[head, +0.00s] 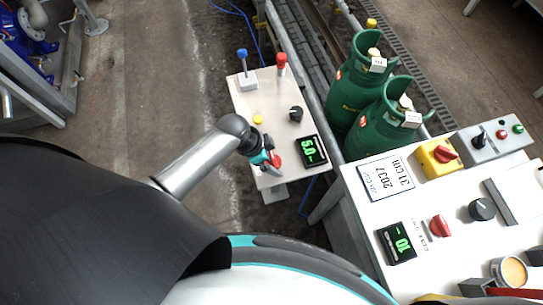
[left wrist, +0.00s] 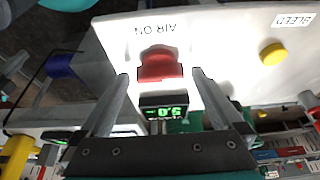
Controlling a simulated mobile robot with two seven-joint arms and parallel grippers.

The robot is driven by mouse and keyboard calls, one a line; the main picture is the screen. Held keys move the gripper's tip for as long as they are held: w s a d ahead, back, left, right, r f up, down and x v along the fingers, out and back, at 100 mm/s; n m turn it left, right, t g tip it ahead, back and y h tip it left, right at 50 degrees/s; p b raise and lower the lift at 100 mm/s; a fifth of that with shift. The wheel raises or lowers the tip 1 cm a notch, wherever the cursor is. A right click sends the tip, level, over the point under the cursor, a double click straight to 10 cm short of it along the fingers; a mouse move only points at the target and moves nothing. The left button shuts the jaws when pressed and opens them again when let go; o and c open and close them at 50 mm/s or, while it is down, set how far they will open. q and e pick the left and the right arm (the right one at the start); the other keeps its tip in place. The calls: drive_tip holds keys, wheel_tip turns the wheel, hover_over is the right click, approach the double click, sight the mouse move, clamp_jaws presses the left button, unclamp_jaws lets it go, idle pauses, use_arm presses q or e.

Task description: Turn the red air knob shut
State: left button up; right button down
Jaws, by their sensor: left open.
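The red air knob (head: 277,160) sits near the front of the small white panel (head: 262,105) in the head view, partly hidden by my left gripper (head: 267,161). In the left wrist view the red knob (left wrist: 160,65) lies in the middle, below an upside-down "AIR ON" label (left wrist: 158,28). My left gripper (left wrist: 160,76) is open, with one finger on each side of the knob and a visible gap to it on both sides. I cannot tell how deep the fingertips reach. My right gripper is not in view.
The small panel also bears a green-digit display (head: 313,151), a black knob (head: 296,114), a yellow button (head: 258,119), a blue-topped lever (head: 242,54) and a red-topped one (head: 281,60). Green cylinders (head: 385,122) stand to the right. A larger white control panel (head: 440,185) is at the lower right.

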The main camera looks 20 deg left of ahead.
use_arm(q)
drive_tip(key=c, duration=1.3)
drive_tip(key=shift+a+m, duration=0.1)
drive_tip(key=shift+m, duration=0.2)
drive_tip(key=m, duration=0.1)
drive_tip(key=m+g+b, duration=0.1)
drive_tip(key=shift+w+m, duration=0.2)
drive_tip(key=shift+m, duration=0.2)
drive_tip(key=m+g+b, duration=0.1)
drive_tip(key=m, duration=0.1)
drive_tip(key=m+g+b, duration=0.1)
drive_tip(key=m+b, duration=0.1)
drive_tip(key=shift+w+f+m+h, duration=0.1)
drive_tip(key=shift+f+m+h, duration=0.05)
drive_tip(key=shift+m+h, duration=0.15)
drive_tip(key=m+g+b, duration=0.1)
drive_tip(key=m+b, duration=0.1)
drive_tip(key=m+g+b, duration=0.1)
drive_tip(key=m, duration=0.2)
drive_tip(key=shift+w+y+b, duration=0.1)
drive_tip(key=shift+y+b, duration=0.25)
drive_tip(key=shift+y, duration=0.05)
drive_tip(key=shift+m+g+y+b, duration=0.3)
drive_tip(key=shift+m+b, duration=0.3)
drive_tip(key=shift+m, duration=0.6)
drive_tip(key=shift+m+g+y+b, duration=0.2)
drive_tip(key=shift+m+g+b, duration=0.3)
drive_tip(key=shift+m, duration=0.7)
drive_tip(key=shift+d, duration=0.2)
